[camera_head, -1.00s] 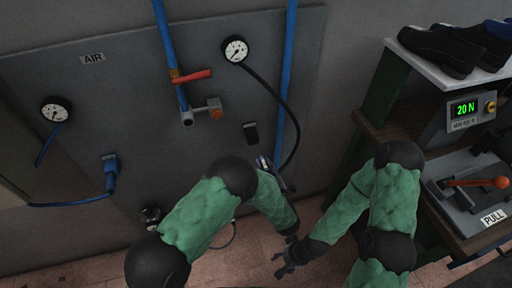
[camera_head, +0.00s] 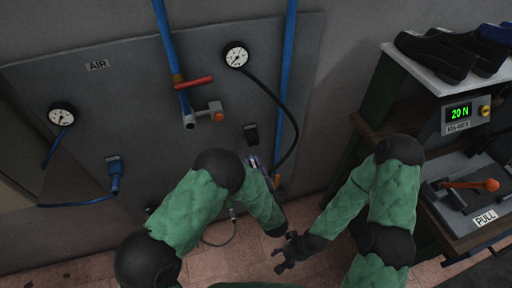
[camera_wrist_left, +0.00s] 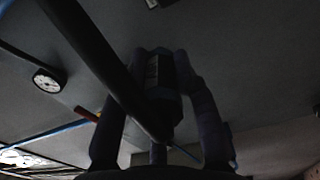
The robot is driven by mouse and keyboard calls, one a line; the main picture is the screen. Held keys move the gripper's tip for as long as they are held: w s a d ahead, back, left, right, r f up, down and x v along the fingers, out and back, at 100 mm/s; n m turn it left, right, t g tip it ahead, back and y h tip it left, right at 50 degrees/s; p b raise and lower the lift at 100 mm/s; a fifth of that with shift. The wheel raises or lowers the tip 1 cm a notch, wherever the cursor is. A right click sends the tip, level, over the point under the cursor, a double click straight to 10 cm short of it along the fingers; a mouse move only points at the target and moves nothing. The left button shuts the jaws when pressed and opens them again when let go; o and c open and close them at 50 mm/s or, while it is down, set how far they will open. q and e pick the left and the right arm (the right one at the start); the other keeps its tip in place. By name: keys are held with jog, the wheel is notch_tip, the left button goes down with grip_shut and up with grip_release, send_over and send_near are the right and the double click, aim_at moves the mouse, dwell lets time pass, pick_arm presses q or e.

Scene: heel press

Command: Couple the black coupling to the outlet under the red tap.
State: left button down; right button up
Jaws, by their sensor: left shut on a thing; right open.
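The red tap (camera_head: 194,83) sits on a blue pipe on the grey wall panel. Its outlet (camera_head: 189,122) is the open pipe end below it, with nothing on it. My left gripper (camera_head: 258,166) is low and right of the outlet, apart from it and partly hidden by my forearm. In the left wrist view, its fingers are shut on the dark coupling (camera_wrist_left: 160,85), which sits between them. A black hose (camera_head: 284,100) runs from the right gauge down to this gripper. My right gripper (camera_head: 286,257) is open and empty, low in front of the panel.
A side branch with an orange knob (camera_head: 218,116) sticks out beside the outlet. A black holder (camera_head: 251,134) is on the panel between outlet and hose. A blue hose plug (camera_head: 115,175) is at left. A shelf with a press (camera_head: 468,190) and shoes (camera_head: 440,55) stands right.

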pick_arm(q)
jog(key=s+a+r+p, duration=0.2)
jog(key=a+r+p, duration=0.3)
jog(key=a+r, duration=0.2)
jog(key=s+a+r+p, duration=0.3)
jog(key=a+r, duration=0.4)
jog(key=a, duration=0.3)
jog(key=shift+s+r+p, duration=0.3)
jog(key=shift+r+p, duration=0.1)
jog(key=shift+p, duration=0.5)
dwell(1.0)
jog(key=shift+w+a, duration=0.1)
jog(key=shift+w, duration=0.1)
jog(key=shift+b+x, duration=0.8)
jog(key=shift+x, duration=1.5)
jog(key=shift+b, duration=0.55)
dwell(0.8)
jog(key=shift+w+a, duration=0.15)
jog(key=shift+w, duration=0.2)
